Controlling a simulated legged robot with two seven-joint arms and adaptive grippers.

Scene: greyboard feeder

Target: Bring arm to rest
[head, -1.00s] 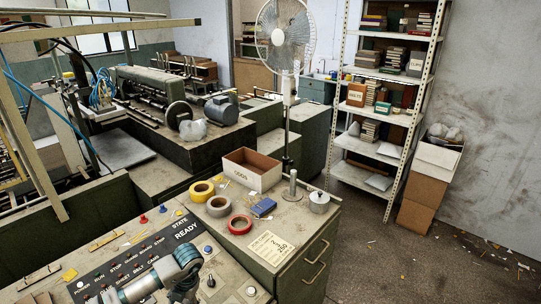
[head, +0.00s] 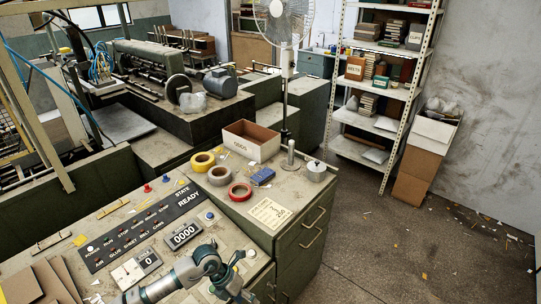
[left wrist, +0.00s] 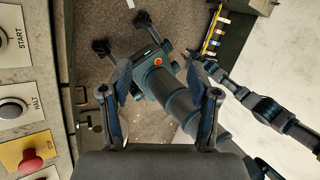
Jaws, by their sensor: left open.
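My left arm enters the head view at the bottom, bent over the near edge of the control panel (head: 120,235). My left gripper (left wrist: 160,100) is open in the left wrist view, with nothing between its fingers. The left wrist view looks down along my own body to the floor. My other arm shows at the right there; its end (left wrist: 205,65) is partly behind a finger and its jaws are unclear.
The panel's START, HALT and red mushroom button (left wrist: 31,161) lie left of the gripper. A green cabinet (head: 300,235) bears tape rolls (head: 240,191), a blue box (head: 263,176), a card and an ODDS box (head: 250,141). Cardboard sheets (head: 45,283) lie lower left.

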